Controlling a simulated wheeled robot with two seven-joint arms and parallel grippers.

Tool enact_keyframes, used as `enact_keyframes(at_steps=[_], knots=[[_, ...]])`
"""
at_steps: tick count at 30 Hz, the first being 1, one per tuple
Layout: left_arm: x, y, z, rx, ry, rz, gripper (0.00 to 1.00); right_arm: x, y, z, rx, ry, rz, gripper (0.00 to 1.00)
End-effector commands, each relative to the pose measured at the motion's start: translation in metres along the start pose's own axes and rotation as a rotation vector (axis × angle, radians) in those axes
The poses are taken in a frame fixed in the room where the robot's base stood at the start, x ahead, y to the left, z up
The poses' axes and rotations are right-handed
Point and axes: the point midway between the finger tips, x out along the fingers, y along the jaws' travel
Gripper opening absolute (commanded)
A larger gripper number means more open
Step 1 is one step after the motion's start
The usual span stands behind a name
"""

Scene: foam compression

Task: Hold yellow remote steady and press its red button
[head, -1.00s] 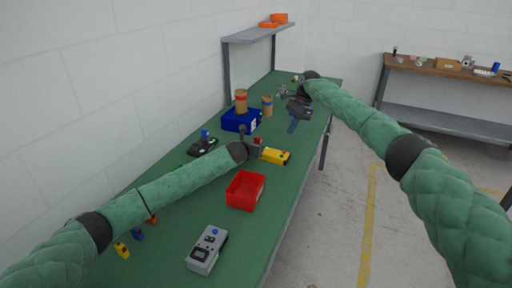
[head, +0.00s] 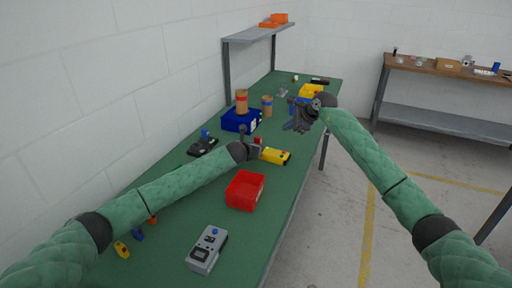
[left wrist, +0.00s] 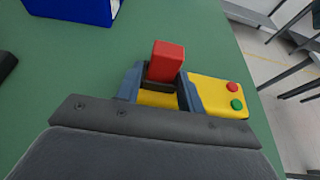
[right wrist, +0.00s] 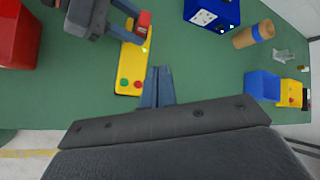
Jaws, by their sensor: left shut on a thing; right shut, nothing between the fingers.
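The yellow remote (head: 276,156) lies along the green table. Its end carries a red button (left wrist: 233,86) and a green button (left wrist: 236,104), which both show in the left wrist view. A red block (left wrist: 165,60) stands up by the left fingers. My right gripper (head: 296,124) is shut and empty, above the table beyond the remote. In the right wrist view its closed fingertips (right wrist: 158,72) appear beside the remote (right wrist: 130,65), apart from the buttons.
A red bin (head: 246,190) and a grey device (head: 207,249) are nearer. A blue box (head: 240,121) and brown cylinders (head: 267,104) stand farther back. A yellow thing (head: 311,91) lies beyond my right gripper. The table's right edge is close to the remote.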

Motion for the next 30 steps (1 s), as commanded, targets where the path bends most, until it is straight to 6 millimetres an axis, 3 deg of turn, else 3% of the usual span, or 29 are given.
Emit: enact_keyframes(at_steps=[8, 30], knots=[[0.0, 0.0, 0.0, 0.0, 0.0, 0.0, 0.07, 0.006, 0.005, -0.006, 0.005, -0.001, -0.006, 0.0], [0.0, 0.0, 0.0, 0.0, 0.0, 0.0, 0.07, 0.059, 0.043, -0.044, 0.003, 0.0, -0.005, 0.0]])
